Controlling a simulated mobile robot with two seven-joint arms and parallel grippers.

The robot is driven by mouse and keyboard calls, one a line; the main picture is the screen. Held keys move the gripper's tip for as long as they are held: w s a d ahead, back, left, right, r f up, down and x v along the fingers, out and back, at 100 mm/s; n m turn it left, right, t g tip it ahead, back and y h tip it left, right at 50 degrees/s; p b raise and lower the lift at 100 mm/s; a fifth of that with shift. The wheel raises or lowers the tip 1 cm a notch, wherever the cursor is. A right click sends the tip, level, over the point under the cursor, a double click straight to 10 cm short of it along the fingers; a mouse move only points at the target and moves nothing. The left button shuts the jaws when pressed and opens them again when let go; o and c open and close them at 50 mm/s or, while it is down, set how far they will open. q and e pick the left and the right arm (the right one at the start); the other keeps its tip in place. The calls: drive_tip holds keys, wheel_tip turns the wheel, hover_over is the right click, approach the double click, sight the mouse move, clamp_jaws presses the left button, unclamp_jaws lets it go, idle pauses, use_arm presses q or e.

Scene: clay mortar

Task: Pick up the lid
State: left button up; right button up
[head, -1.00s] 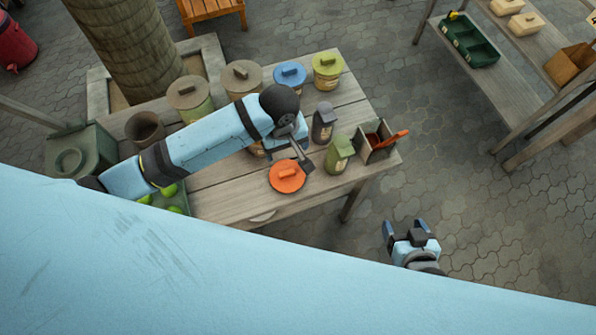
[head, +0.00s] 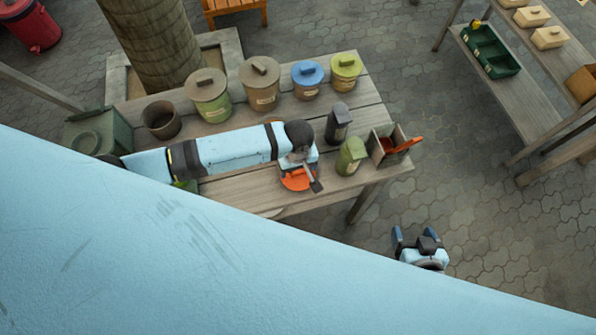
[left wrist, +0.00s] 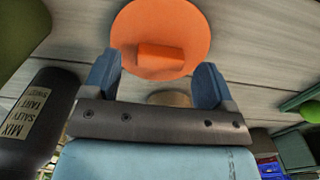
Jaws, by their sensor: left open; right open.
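The orange lid (head: 292,184) lies on the wooden table near its front edge and is partly hidden by my left gripper (head: 307,175). In the left wrist view the round lid (left wrist: 185,25) has a raised block handle (left wrist: 160,58). My left gripper (left wrist: 157,76) is open there, with one finger on each side of the handle's near end and nothing held. Whether the fingers touch the lid cannot be told. My right gripper (head: 416,240) is open and empty, in front of the table and well away from the lid.
Lidded canisters stand along the back, including a blue one (head: 307,78). An open brown pot (head: 161,118) is at the left. A dark bottle (head: 339,122), a green container (head: 351,155) and a box with a red scoop (head: 385,146) stand to the right of the lid.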

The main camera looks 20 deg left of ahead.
use_arm(q)
drive_tip(key=shift+f, duration=0.55)
drive_tip(key=c, duration=1)
drive_tip(key=shift+r, duration=0.15)
